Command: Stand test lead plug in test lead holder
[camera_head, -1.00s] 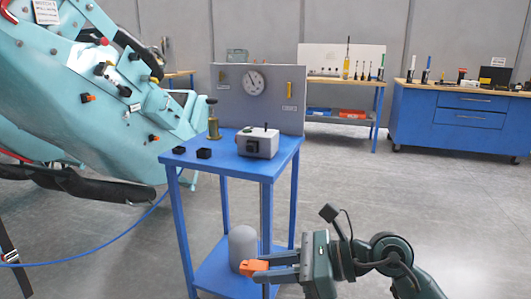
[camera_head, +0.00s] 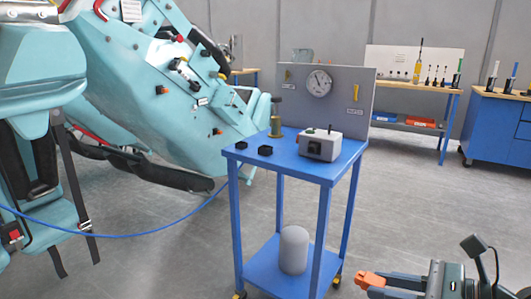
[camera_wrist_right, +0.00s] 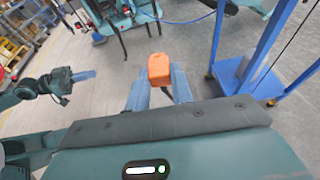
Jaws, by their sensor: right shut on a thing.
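The orange test lead plug (camera_head: 369,279) is between the fingertips of my right gripper (camera_head: 376,285), low at the right of the head view, in front of the blue cart. The right wrist view also shows the plug (camera_wrist_right: 159,68) between the fingers, above the floor. Two small black open blocks (camera_head: 265,151) (camera_head: 241,145) sit on the cart's top; I cannot tell which is the test lead holder. My left gripper (camera_wrist_right: 82,75) shows at the left of the right wrist view; its opening is unclear.
The blue cart (camera_head: 300,175) carries a grey box (camera_head: 320,144), a brass cylinder (camera_head: 275,118) and a gauge panel (camera_head: 345,95). A grey dome (camera_head: 293,250) stands on its lower shelf. A teal coaster car (camera_head: 150,110) is left, with a blue cable (camera_head: 130,236) running toward it.

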